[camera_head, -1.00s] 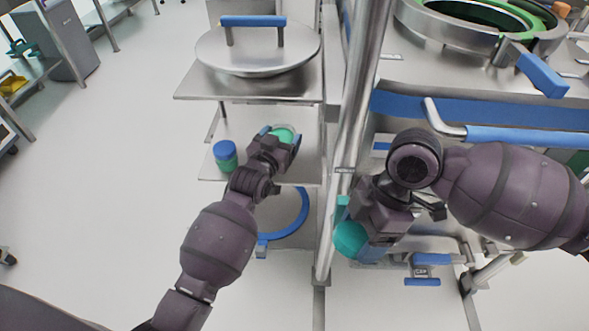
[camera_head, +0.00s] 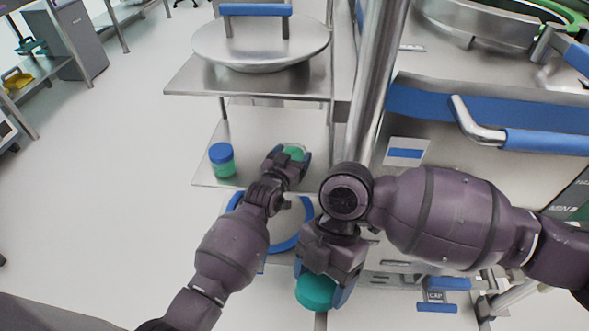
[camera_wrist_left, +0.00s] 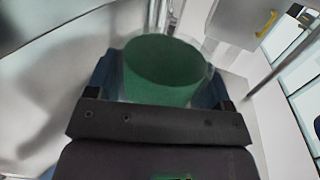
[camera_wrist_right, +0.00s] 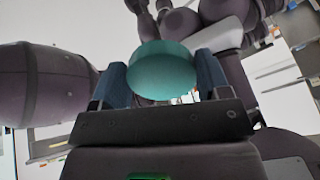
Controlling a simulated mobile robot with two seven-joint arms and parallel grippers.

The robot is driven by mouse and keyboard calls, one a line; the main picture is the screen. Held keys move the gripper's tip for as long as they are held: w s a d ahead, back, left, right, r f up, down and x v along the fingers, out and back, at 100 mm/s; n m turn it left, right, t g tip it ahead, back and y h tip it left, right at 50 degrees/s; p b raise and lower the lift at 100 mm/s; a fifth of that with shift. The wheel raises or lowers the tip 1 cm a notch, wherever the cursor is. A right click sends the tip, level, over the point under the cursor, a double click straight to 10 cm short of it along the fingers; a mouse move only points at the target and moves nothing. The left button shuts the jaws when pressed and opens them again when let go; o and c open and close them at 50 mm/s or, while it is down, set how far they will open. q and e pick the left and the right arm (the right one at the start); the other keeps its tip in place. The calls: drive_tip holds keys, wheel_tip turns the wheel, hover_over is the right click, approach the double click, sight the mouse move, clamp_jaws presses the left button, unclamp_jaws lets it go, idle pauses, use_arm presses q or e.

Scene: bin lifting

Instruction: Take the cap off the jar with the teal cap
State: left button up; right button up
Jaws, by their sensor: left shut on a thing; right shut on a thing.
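The jar (camera_head: 295,153) shows green at the lower shelf, between the fingers of my left gripper (camera_head: 290,158), which is shut on it. In the left wrist view the jar (camera_wrist_left: 163,72) has clear walls with green contents, and no cap shows on it. My right gripper (camera_head: 322,288) is shut on the teal cap (camera_head: 314,293), lower in the picture and apart from the jar. In the right wrist view the round teal cap (camera_wrist_right: 162,72) sits between both fingers.
Another jar with a blue cap (camera_head: 221,160) stands on the lower shelf (camera_head: 262,125), left of my left gripper. A metal lid (camera_head: 260,45) with a blue handle lies on the upper shelf. A steel post (camera_head: 375,95) and a machine with blue handles stand to the right.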

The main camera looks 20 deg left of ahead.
sight(322, 283)
use_arm(q)
wheel_tip(322, 283, down, 4)
drive_tip(key=shift+f+b, duration=0.15)
drive_tip(key=shift+b, duration=0.75)
use_arm(e)
drive_tip(key=f, duration=0.2)
drive_tip(key=s+f, duration=0.1)
drive_tip(key=shift+f+g, duration=0.4)
use_arm(q)
drive_tip(key=shift+f, duration=0.3)
use_arm(e)
drive_tip(key=shift+f, duration=0.3)
use_arm(q)
drive_tip(key=shift+r, duration=0.35)
use_arm(e)
drive_tip(key=shift+r, duration=0.25)
use_arm(q)
drive_tip(key=shift+f, duration=0.25)
use_arm(e)
drive_tip(key=shift+f, duration=0.15)
use_arm(q)
drive_tip(key=o, duration=1.4)
